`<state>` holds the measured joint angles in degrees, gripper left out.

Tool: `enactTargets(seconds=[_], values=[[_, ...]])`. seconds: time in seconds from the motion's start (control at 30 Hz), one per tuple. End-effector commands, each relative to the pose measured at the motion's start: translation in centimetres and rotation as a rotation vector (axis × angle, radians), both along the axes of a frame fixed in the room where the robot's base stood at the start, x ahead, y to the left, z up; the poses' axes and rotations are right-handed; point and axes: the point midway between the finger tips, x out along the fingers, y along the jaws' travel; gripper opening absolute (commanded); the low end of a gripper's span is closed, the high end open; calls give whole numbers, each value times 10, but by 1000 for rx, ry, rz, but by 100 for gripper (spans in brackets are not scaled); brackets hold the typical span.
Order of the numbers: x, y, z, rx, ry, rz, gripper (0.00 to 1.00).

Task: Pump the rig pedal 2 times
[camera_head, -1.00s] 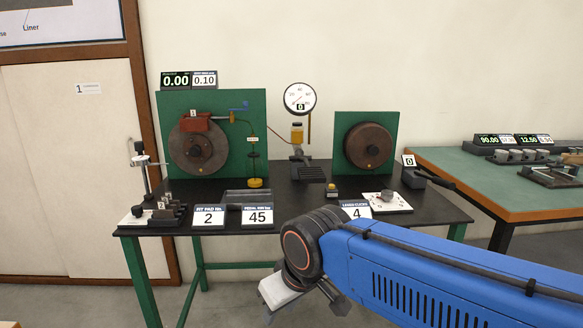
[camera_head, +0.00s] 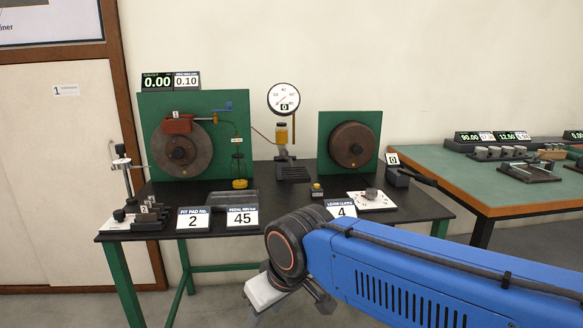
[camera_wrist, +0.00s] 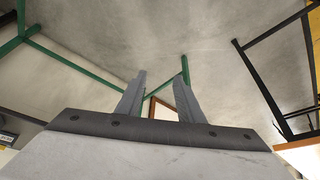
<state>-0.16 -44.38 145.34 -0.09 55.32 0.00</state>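The pedal rig stands at the back middle of the black table, with a dark ribbed pedal (camera_head: 293,173) low at its front. Above the pedal is a yellow-topped reservoir (camera_head: 282,133), and above that a round dial gauge (camera_head: 284,99) whose small window appears to read 0. My gripper is in front of and below the table edge, away from the pedal. In the wrist view my gripper (camera_wrist: 161,84) has its two fingers apart with nothing between them.
Green boards with brake discs (camera_head: 181,152) (camera_head: 353,145) flank the pedal rig. A shallow dark tray (camera_head: 236,199), a small yellow-topped block (camera_head: 317,190) and a white dial plate (camera_head: 372,200) lie in front. A green-topped table (camera_head: 470,185) stands at right.

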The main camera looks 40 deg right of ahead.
Motion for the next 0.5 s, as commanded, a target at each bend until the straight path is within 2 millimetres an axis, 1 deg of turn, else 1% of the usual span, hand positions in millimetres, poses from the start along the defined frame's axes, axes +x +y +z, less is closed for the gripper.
enactTargets(seconds=[0.17,0.2,0.27,0.3,0.37,0.47,0.5], values=[[0,0,0,0,0,0,34],[0,0,0,0,0,0,24],[1,0,2,-2,1,2,10],[2,-1,4,-5,3,6,1],[6,-3,11,-12,8,14,0],[17,-8,29,-33,24,45,0],[23,-11,40,-44,33,63,0]])
